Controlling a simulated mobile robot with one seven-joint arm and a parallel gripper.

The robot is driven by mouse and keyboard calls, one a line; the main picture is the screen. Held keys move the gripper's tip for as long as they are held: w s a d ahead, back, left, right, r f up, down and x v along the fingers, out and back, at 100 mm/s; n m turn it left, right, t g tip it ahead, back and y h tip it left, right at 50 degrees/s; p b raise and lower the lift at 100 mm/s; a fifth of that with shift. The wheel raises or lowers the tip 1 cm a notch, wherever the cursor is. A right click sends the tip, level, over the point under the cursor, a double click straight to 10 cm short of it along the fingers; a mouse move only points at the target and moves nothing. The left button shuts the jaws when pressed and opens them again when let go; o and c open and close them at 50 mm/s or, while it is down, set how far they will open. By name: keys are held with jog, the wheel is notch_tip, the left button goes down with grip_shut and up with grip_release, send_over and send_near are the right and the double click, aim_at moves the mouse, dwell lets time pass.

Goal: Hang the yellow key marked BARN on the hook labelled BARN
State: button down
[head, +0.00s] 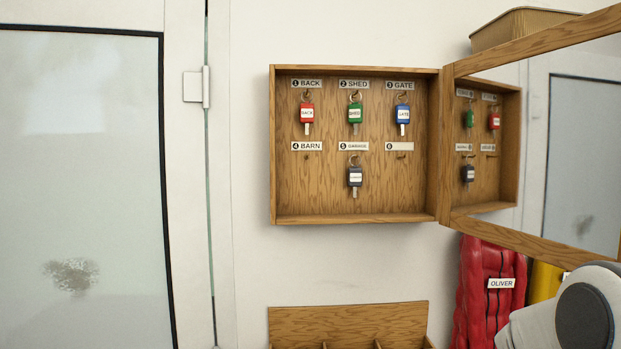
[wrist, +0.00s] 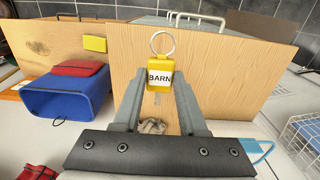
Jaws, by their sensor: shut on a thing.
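The yellow key marked BARN (wrist: 159,77) is between my gripper's fingertips (wrist: 158,88) in the wrist view, upright with its metal ring at the top. My gripper is shut on it. In the head view the open wooden key cabinet (head: 356,218) hangs on the wall. The BARN label (head: 307,146), number 4, is at the lower left, and the small hook (head: 307,157) below it is bare. My gripper is outside the head view; only part of my arm shows at the lower right.
Red (head: 307,113), green (head: 355,112), blue (head: 403,113) and dark (head: 355,177) keys hang on other hooks. The mirrored cabinet door (head: 560,120) stands open to the right. A red OLIVER item (head: 490,290) hangs below it. In the wrist view, wooden panels and a blue bag (wrist: 65,95) are behind my gripper.

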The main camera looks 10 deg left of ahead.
jog(key=shift+w+a+f+m, duration=0.15)
jog(key=shift+a+m, duration=0.25)
jog(key=shift+m, duration=0.2)
jog(key=shift+w+a+f+m, duration=0.15)
jog(key=shift+a+m, duration=0.2)
jog(key=shift+m, duration=0.25)
jog(key=shift+s+a, duration=0.1)
jog(key=shift+s, duration=0.1)
